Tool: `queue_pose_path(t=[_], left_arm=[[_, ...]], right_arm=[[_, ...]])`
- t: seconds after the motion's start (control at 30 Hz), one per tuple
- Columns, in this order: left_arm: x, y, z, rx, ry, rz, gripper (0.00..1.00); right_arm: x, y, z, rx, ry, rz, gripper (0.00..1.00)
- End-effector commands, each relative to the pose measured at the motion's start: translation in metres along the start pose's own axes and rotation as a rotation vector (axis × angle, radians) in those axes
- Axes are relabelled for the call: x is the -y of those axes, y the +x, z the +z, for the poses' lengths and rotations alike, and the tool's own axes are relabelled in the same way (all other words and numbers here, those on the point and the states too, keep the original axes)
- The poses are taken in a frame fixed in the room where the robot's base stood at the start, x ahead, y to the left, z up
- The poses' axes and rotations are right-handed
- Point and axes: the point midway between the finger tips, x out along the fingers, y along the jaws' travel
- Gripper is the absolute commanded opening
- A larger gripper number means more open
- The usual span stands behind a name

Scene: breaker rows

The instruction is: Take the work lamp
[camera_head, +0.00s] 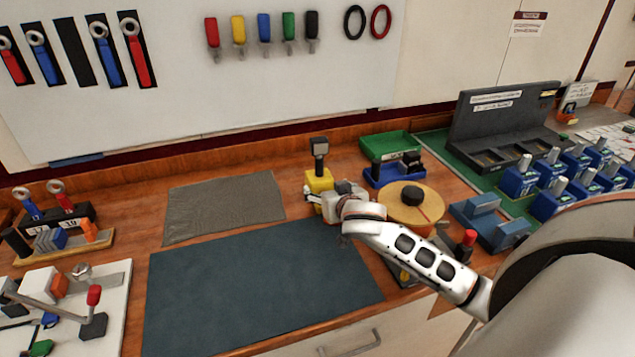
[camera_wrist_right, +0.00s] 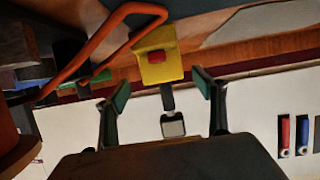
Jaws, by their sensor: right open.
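The work lamp (camera_head: 319,178) stands on the wooden bench, with a yellow body and a dark neck and head rising from it. In the right wrist view the lamp (camera_wrist_right: 157,68) shows its yellow body, a red button, a dark neck and a pale lamp face. My right gripper (camera_head: 314,198) is beside the yellow body and hides part of it. In the right wrist view the gripper (camera_wrist_right: 162,90) is open, and the neck appears between its two green-padded fingers. I cannot tell whether either finger touches it. My left gripper is not in view.
A round wooden disc (camera_head: 426,204) and a blue holder (camera_head: 380,179) are close to the right of the lamp. A green bin (camera_head: 388,142) is behind. A grey mat (camera_head: 225,205) and a dark mat (camera_head: 255,285) lie clear to the left.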

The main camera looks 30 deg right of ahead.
Motion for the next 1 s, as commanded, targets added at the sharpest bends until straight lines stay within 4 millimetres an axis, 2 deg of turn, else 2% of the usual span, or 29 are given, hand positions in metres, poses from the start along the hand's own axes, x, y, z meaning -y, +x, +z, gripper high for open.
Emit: queue_pose_path(t=[0.6, 0.9, 0.97, 1.0], left_arm=[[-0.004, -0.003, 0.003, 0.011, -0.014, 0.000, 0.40], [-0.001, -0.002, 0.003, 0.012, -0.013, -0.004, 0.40], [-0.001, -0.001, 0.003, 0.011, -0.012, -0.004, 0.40], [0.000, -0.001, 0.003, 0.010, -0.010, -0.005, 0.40]], right_arm=[[0.003, 0.066, 0.003, 0.000, -0.001, 0.002, 0.69], [0.003, 0.070, 0.004, 0.000, -0.001, 0.000, 0.69], [0.003, 0.070, 0.004, 0.000, -0.001, 0.000, 0.56], [0.003, 0.070, 0.004, 0.000, -0.001, 0.000, 0.46]])
